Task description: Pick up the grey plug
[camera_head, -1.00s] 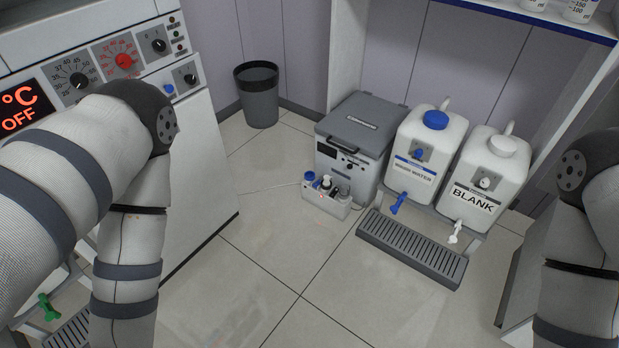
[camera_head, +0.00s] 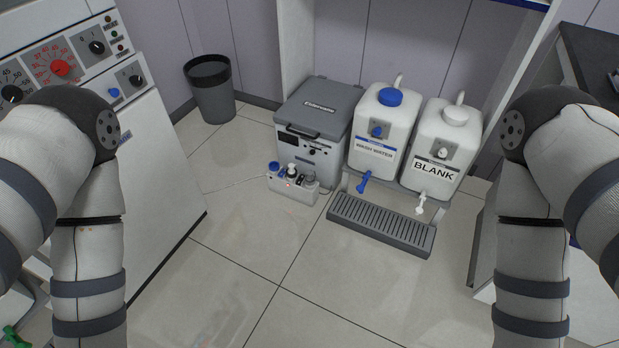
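I cannot pick out a grey plug in the head view; if it is there, it is too small or hidden. A small white caddy (camera_head: 292,190) on the floor holds several small bottles, one with a blue cap (camera_head: 274,168) and one with a grey top (camera_head: 308,177). A thin pale line, perhaps a cord, runs along the floor to the left of the caddy. My two arms come in at the left and right edges. Both grippers are below or outside the picture.
A grey box (camera_head: 322,110) stands behind the caddy. WASH WATER (camera_head: 383,130) and BLANK (camera_head: 443,150) canisters stand right of it, behind a drip grate (camera_head: 382,224). A bin (camera_head: 212,90) stands at the back, a control cabinet (camera_head: 150,190) at the left. The middle floor is clear.

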